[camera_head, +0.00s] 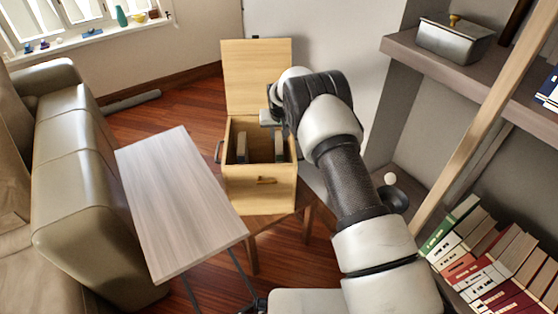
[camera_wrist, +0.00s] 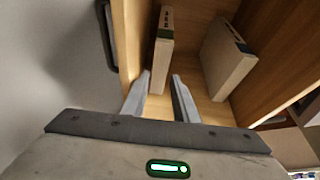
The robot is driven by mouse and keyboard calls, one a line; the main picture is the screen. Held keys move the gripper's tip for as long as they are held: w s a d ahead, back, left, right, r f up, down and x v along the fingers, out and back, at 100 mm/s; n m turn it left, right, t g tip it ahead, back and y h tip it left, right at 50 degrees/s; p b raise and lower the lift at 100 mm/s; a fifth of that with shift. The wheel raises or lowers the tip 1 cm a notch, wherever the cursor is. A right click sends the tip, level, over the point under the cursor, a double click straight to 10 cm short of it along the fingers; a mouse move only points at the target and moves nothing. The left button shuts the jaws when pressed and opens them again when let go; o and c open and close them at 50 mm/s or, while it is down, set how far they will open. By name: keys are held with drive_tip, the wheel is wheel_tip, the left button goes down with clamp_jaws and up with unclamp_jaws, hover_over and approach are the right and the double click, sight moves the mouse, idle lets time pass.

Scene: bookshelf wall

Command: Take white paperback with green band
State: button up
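Two pale books stand inside the open wooden chest (camera_head: 262,201). The left book (camera_head: 241,147) is pale with a dark band near one end in the wrist view (camera_wrist: 161,52). In the head view my wrist hides the fingertips.
The chest's lid (camera_head: 256,75) stands raised at the back. A grey-topped table (camera_head: 180,200) is left of the chest, beside a sofa (camera_head: 90,190). At right, a shelf holds a row of books (camera_head: 490,265), one with a green spine; a metal box (camera_head: 455,40) sits higher up.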

sight(279, 142)
drive_tip(key=b+x, duration=0.1)
drive_tip(key=x, duration=0.3)
drive_tip(key=shift+w+f, duration=0.1)
drive_tip(key=shift+f, duration=0.15)
drive_tip(key=shift+f+b, duration=0.25)
drive_tip(key=shift+b, duration=0.4)
drive_tip(key=shift+c, duration=0.6)
clamp_jaws()
drive_tip(key=shift+r, duration=0.1)
idle(1.0)
